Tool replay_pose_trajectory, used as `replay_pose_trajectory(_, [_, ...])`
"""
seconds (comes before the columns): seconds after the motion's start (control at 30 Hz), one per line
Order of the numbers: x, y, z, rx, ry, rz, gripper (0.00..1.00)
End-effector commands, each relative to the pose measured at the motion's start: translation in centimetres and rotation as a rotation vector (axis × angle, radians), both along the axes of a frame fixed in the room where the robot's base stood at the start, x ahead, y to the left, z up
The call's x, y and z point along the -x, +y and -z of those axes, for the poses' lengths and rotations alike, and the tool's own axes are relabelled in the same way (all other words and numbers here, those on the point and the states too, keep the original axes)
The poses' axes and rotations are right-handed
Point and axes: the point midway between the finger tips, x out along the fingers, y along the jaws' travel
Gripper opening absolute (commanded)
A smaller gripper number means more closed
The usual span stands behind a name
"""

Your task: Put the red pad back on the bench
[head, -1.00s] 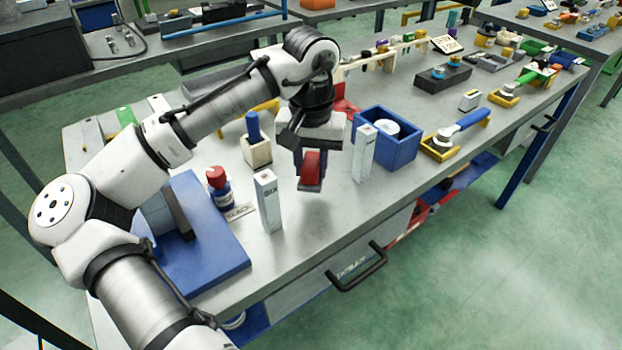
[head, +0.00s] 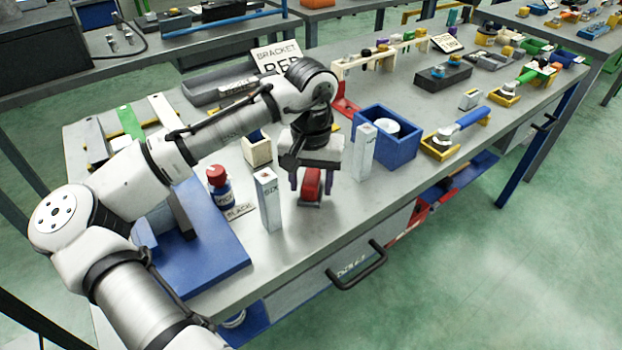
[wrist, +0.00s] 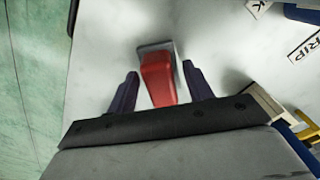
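The red pad (head: 312,186) has a red body on a grey base. It appears to rest on the bench (head: 300,245) near the front edge, between two tall pale blocks. My gripper (head: 311,190) is right above it, with one dark finger on each side. In the wrist view the red pad (wrist: 158,80) lies between the fingertips, with a narrow gap showing on both sides. My gripper (wrist: 160,70) is open around the pad and seems not to grip it.
Tall pale blocks stand left (head: 268,200) and right (head: 364,152) of the gripper. A blue box (head: 400,148) is farther right. A red-capped blue bottle (head: 220,186) and a blue plate (head: 215,262) are at the left. Bare bench lies in front of the pad.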

Motion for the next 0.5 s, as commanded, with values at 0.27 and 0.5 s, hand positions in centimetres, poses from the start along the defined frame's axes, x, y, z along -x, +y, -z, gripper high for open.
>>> replay_pose_trajectory(0.27, [0.0,0.0,-0.3,-0.001,-0.001,0.0,0.51])
replay_pose_trajectory(0.5, [0.0,0.0,-4.1,0.0,-0.002,-0.001,0.51])
